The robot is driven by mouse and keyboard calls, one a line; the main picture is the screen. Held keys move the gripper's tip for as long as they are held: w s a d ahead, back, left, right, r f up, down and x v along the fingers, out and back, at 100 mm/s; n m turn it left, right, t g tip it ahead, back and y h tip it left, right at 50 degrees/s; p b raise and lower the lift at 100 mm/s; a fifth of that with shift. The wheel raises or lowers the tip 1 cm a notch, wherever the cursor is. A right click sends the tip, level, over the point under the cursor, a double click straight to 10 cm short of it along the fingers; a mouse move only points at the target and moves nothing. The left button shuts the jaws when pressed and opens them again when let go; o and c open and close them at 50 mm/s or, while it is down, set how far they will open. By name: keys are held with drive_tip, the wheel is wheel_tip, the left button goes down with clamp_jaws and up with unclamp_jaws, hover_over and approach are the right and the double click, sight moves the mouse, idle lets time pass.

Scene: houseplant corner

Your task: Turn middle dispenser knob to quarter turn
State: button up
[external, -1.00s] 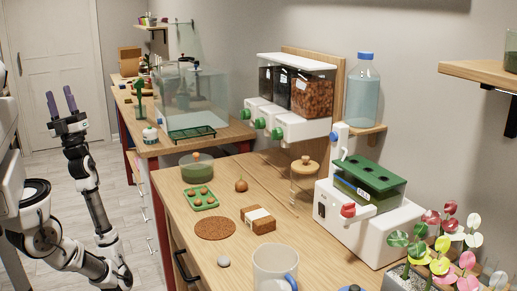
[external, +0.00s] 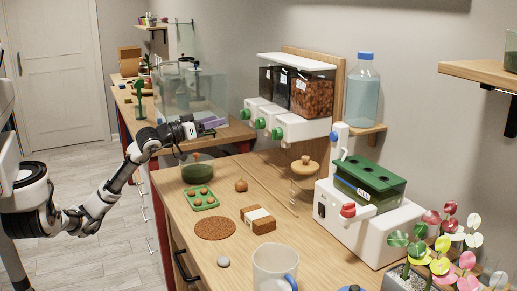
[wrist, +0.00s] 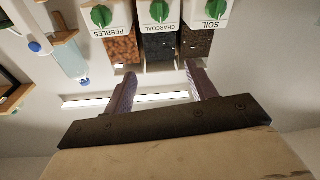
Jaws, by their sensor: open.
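The wall dispenser has three white bases with green knobs below clear bins. The middle knob (external: 260,123) also shows at the top of the wrist view (wrist: 160,10), above an upside-down CHARCOAL label. The pebbles knob (external: 277,133) and the soil knob (external: 245,114) are on either side of it. The exact angle of the middle knob is hard to tell. My gripper (external: 215,122) is left of the knobs in the external view, apart from them. In the wrist view its fingers (wrist: 160,72) are spread and empty, pointing toward the dispenser.
A glass tank (external: 180,95) stands behind my gripper. A water bottle (external: 362,90) stands on a shelf right of the dispenser.

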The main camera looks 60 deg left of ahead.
wheel_tip(320, 180, down, 3)
drive_tip(key=w+g, duration=0.1)
drive_tip(key=p, duration=0.4)
approach(259, 122)
drive_tip(key=w+a, duration=0.1)
drive_tip(key=w, duration=0.7)
drive_tip(key=shift+w+a, duration=0.1)
drive_tip(key=shift+c, duration=0.4)
drive_tip(key=c, duration=0.9)
